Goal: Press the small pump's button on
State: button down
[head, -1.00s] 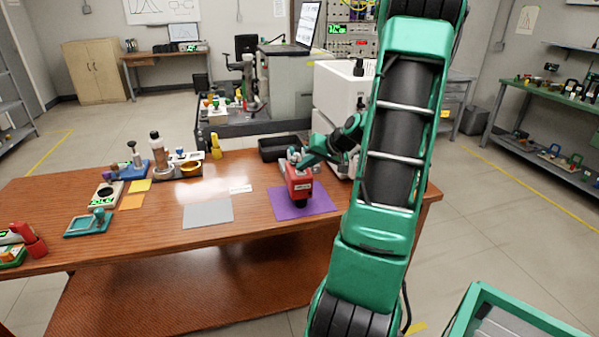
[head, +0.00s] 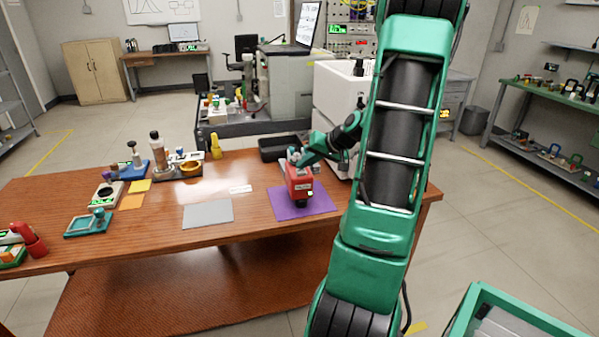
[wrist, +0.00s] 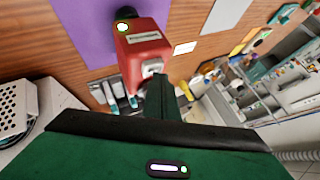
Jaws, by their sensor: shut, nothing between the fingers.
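The small red pump (head: 300,184) stands on a purple mat (head: 323,200) near the right part of the wooden table. In the wrist view the red pump (wrist: 146,46) shows a pale label, a small lit green spot and a light square part on the face towards me. My gripper (head: 294,157) is shut and empty at the top of the pump. In the wrist view the dark green fingers (wrist: 158,84) reach up to the light square part. They overlap its edge, so I cannot tell whether they touch it or whether the button is pressed in.
A black tray (head: 280,148) and a white machine (head: 343,100) stand behind the pump. A grey mat (head: 208,213) lies to its left, with several small devices further left. The table's front middle is clear.

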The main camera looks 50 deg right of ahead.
aim_at(304, 172)
jog(key=shift+r, duration=0.7)
jog(key=shift+r, duration=0.1)
jog(key=shift+r, duration=2.4)
